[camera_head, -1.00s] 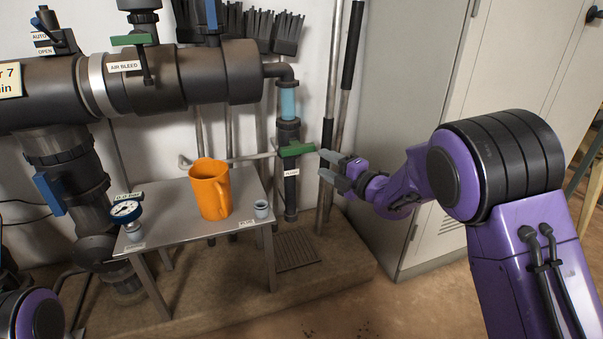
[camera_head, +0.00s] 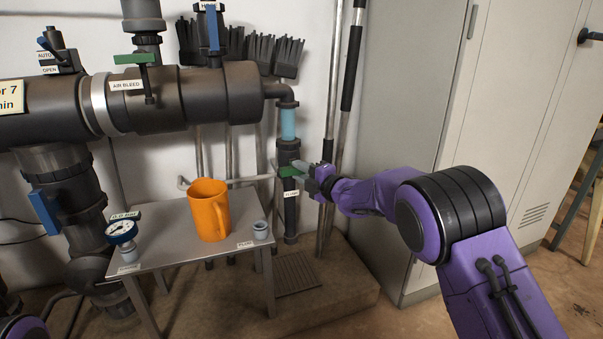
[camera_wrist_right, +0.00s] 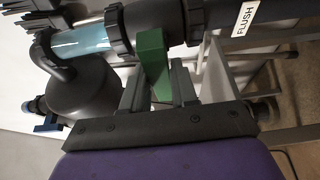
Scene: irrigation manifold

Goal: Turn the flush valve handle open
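The green flush valve handle (camera_head: 288,172) is on the vertical pipe at the manifold's right end, above a "FLUSH" label (camera_head: 291,193). My right gripper (camera_head: 306,176) is at the handle, coming from the right. In the right wrist view the green handle (camera_wrist_right: 154,62) stands between the two fingers (camera_wrist_right: 157,92), which are spread on either side of it. Whether either finger touches it is hard to tell. The clear blue pipe section (camera_head: 288,123) is above the valve. My left gripper is out of view.
A metal table (camera_head: 180,240) holds an orange jug (camera_head: 209,211), a pressure gauge (camera_head: 121,232) and a small grey fitting (camera_head: 261,230). Poles (camera_head: 350,75) lean behind the valve. A tall grey cabinet (camera_head: 400,110) is to the right. A floor grate (camera_head: 297,279) lies below.

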